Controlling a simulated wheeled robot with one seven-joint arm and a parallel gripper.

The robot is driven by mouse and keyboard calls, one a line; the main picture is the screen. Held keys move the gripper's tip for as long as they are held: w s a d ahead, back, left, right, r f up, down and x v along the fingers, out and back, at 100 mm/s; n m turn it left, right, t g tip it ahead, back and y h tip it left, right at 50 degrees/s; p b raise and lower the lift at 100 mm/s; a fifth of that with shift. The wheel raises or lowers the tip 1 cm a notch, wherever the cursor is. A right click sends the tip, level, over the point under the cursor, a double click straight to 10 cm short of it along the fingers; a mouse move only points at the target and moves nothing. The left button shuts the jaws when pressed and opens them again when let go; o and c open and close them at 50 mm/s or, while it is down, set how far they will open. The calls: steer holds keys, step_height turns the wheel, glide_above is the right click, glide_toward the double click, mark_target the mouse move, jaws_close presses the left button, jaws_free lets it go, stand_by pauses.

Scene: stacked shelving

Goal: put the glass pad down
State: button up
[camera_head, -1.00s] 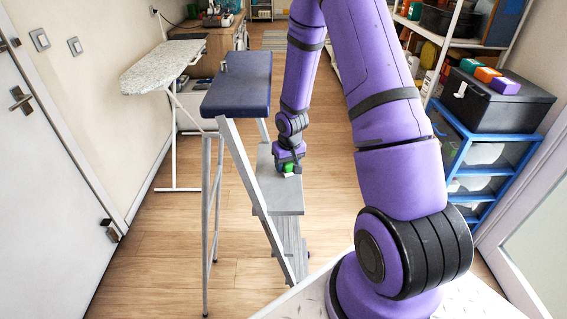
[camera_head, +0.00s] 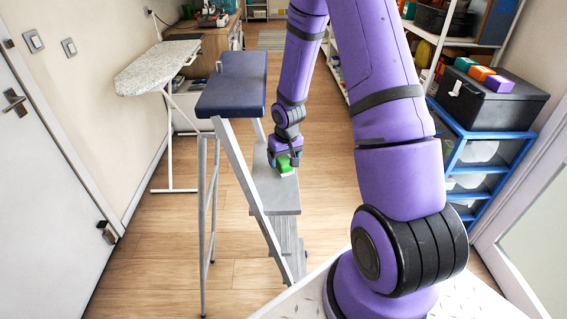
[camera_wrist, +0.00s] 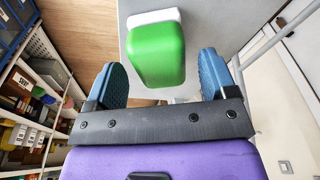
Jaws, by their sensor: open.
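The glass pad (camera_head: 285,164) is a small green block with a white layer, on the grey upper step (camera_head: 281,197) of the step ladder. In the wrist view the pad (camera_wrist: 156,56) lies just beyond and between my fingertips, with its white edge against the grey step (camera_wrist: 197,22). My gripper (camera_head: 284,158) is above the pad in the head view. In the wrist view my gripper (camera_wrist: 162,72) has its two blue fingers wide apart, with a gap on each side of the pad. The pad's underside is hidden.
The ladder's dark blue top (camera_head: 232,91) stands left of my arm. An ironing board (camera_head: 157,65) is behind it. On the right are a blue-framed drawer unit (camera_head: 482,150) with a black box (camera_head: 491,101) on top. Wooden floor (camera_head: 330,150) is clear around the ladder.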

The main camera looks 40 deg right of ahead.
mark_target(286, 162)
step_height(286, 162, up, 9)
steer(key=s, duration=0.1)
steer(key=shift+s, duration=0.15)
steer(key=shift+a, duration=0.1)
stand_by(0.6)
